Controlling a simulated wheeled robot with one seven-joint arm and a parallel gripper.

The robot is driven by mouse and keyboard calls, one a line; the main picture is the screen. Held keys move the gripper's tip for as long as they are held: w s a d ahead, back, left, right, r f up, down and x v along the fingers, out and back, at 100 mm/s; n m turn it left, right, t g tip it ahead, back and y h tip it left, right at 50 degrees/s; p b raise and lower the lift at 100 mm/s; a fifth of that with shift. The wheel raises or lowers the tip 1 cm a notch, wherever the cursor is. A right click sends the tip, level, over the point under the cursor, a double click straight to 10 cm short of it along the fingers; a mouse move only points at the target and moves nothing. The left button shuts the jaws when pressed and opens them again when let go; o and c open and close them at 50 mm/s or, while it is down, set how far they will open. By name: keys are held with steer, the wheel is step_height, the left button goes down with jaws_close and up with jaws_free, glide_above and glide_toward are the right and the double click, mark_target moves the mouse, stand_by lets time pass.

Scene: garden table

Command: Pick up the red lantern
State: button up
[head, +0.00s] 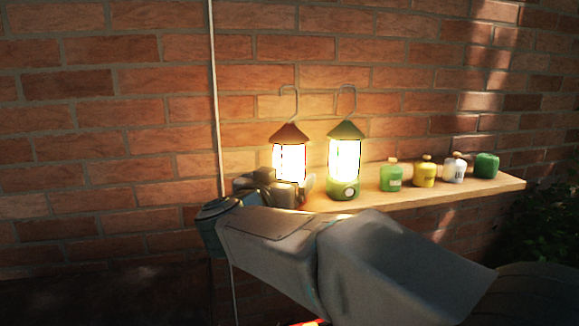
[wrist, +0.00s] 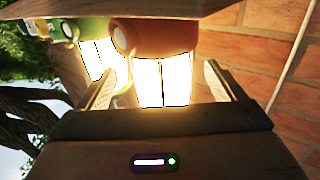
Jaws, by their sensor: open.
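The red lantern (head: 290,133) stands lit on a wooden shelf against the brick wall, with a wire handle on its reddish roof. My gripper (head: 287,188) is in front of its lower part and hides most of its base. In the wrist view the red lantern (wrist: 163,80) appears upside down, its orange-red base at the top. My gripper (wrist: 160,80) is open there, with one finger on each side of the glowing body. I cannot tell whether either finger touches it.
A lit green lantern (head: 345,132) stands just right of the red one. Further right on the shelf (head: 512,184) are a green canister (head: 391,178), a yellow one (head: 425,173), a white one (head: 455,170) and a dark green one (head: 487,165). A thin pale cable (head: 217,110) runs down the wall at left.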

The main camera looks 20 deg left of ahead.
steer(key=w, duration=0.3)
steer(key=shift+w+d+r, duration=0.1)
steer(key=shift+w, duration=0.2)
steer(key=c, duration=1.4)
